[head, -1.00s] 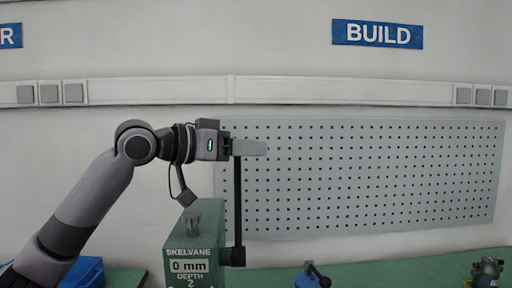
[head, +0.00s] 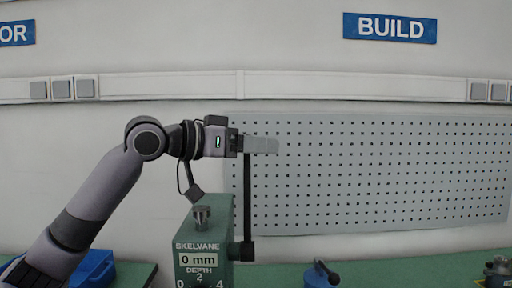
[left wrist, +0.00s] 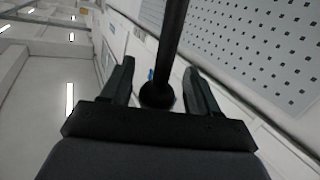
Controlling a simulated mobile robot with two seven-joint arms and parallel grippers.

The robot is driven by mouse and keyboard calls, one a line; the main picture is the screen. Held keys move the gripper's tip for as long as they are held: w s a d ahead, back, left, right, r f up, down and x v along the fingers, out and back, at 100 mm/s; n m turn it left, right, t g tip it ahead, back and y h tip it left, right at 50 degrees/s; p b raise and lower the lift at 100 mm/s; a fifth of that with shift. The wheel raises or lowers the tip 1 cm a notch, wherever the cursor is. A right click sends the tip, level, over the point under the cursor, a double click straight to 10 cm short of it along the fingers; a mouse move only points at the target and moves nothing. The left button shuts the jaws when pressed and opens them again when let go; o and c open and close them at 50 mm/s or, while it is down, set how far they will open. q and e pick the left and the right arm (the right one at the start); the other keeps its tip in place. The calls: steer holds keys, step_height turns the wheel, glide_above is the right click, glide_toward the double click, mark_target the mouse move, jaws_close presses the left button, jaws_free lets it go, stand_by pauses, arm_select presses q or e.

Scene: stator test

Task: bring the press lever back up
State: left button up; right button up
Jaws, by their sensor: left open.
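The green press (head: 212,228) stands at the bottom centre of the head view, its plate reading "SKELVANE" and "0 mm". Its black lever (head: 248,200) stands upright from a pivot at the press's right side. My left gripper (head: 272,146) is level with the lever's top end, its grey fingers covering that end in the head view. In the left wrist view the lever (left wrist: 172,45) runs between the two open fingers, with a round black end (left wrist: 157,95) near the palm. Gaps show on both sides, so the fingers are not closed on it. My right gripper is not in view.
The green bench (head: 390,272) runs along the bottom. A small blue device (head: 318,274) stands right of the press, and a dark one (head: 497,270) at the far right. A blue bin (head: 95,268) sits behind my left arm. A grey pegboard (head: 400,170) is on the wall.

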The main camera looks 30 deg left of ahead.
arm_select(q)
steer(key=b+v, duration=0.2)
steer(key=v, duration=0.4)
steer(key=shift+s+a, duration=0.2)
steer(key=shift+s, duration=0.15)
